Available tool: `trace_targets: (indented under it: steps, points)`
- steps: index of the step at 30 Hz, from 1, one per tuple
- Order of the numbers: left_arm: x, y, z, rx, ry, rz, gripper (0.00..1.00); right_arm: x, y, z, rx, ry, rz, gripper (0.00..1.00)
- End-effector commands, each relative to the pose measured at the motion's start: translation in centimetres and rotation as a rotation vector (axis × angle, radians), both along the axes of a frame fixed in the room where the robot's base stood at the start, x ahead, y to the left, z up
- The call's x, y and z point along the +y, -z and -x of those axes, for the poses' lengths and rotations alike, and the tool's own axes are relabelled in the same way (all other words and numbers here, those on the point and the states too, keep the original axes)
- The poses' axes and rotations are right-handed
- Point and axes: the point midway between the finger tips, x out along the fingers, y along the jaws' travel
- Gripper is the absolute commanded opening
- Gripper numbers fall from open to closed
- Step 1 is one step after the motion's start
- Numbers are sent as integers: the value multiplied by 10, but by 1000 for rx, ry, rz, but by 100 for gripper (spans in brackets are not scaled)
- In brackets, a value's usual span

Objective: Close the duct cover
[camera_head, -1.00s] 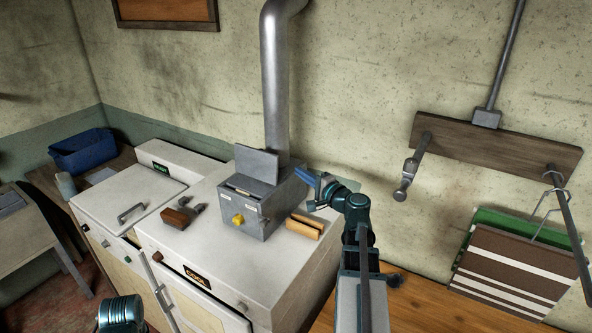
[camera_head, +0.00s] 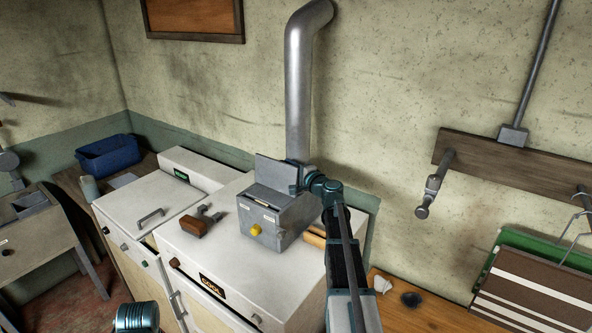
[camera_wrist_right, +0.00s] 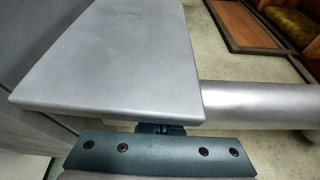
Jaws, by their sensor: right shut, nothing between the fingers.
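The duct cover (camera_head: 276,171) is a flat grey metal plate that stands raised at the back of a grey metal box (camera_head: 272,232) with a yellow knob. The pipe (camera_head: 299,90) rises behind it. My right gripper (camera_head: 298,178) is shut and empty, at the right rear of the box, close behind the cover's right edge. In the right wrist view the cover (camera_wrist_right: 115,60) fills the left and middle, just ahead of the gripper (camera_wrist_right: 160,130). I cannot tell whether they touch. My left gripper is out of view; only part of my left arm shows at the bottom.
The box stands on a white cabinet top (camera_head: 180,250). A brown-handled tool (camera_head: 200,222) lies to its left and a wooden piece (camera_head: 315,236) to its right, partly behind my right arm. A wall rack (camera_head: 500,170) is at the right.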

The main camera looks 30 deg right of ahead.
Motion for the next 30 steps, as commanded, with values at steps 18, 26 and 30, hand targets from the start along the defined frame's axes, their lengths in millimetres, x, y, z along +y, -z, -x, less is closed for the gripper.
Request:
trace_targets:
  steps: [18, 26, 30]
  points:
    - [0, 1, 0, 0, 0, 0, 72, 3, -1, -2, -11, 0, 26, 0]
    - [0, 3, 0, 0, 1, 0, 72, 6, -3, 0, -28, -1, 68, 0]
    - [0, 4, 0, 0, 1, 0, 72, 9, -4, 1, -42, -1, 99, 0]
